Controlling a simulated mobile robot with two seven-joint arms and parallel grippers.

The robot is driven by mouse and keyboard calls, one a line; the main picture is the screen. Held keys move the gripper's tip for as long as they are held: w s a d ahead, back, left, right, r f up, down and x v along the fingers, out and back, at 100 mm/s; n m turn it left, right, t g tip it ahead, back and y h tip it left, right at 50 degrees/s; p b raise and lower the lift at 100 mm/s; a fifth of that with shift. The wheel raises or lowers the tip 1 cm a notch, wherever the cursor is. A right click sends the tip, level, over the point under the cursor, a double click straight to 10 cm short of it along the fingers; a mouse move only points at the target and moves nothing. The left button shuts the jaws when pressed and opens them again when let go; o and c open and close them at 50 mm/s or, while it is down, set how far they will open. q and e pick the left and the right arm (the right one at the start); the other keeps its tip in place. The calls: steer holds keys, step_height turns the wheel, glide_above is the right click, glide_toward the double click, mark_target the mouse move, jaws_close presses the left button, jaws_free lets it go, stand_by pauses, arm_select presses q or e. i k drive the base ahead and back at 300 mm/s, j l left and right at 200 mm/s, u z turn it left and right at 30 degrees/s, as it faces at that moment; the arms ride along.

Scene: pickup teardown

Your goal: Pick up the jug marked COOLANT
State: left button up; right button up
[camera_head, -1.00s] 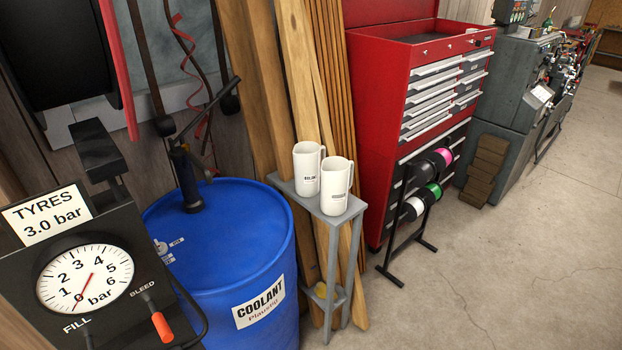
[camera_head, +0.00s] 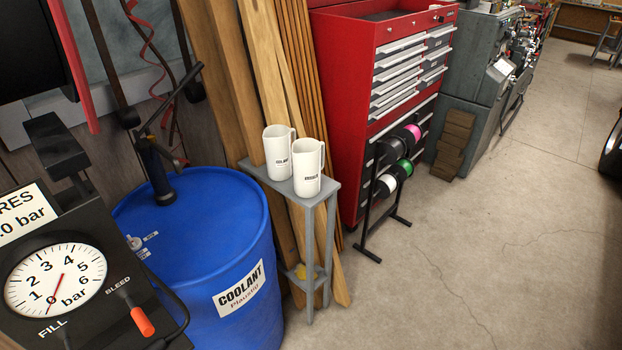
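Two white jugs with handles stand upright side by side on a narrow grey stand (camera_head: 325,192). The left jug (camera_head: 277,145) is a little farther back, and the right jug (camera_head: 307,160) is nearer the stand's front. Each has a small dark label, too small to read for certain. A large blue drum (camera_head: 190,230) left of the stand carries a white label reading COOLANT (camera_head: 239,289). Neither of my grippers shows in the head view.
A tyre gauge box (camera_head: 60,285) fills the lower left. Wooden planks (camera_head: 224,80) lean behind the stand. A red tool cabinet (camera_head: 350,110) and a black rack of coloured spools (camera_head: 386,185) stand to the right. Open concrete floor (camera_head: 480,240) lies at the right.

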mark_target(283, 151)
steer(key=u, duration=0.65)
steer(key=i+l+u, duration=0.1)
steer(key=l+u, duration=0.2)
steer(key=i+l+u, duration=0.1)
steer(key=l+u, duration=0.85)
steer(key=l, duration=2)
steer(key=u, duration=0.05)
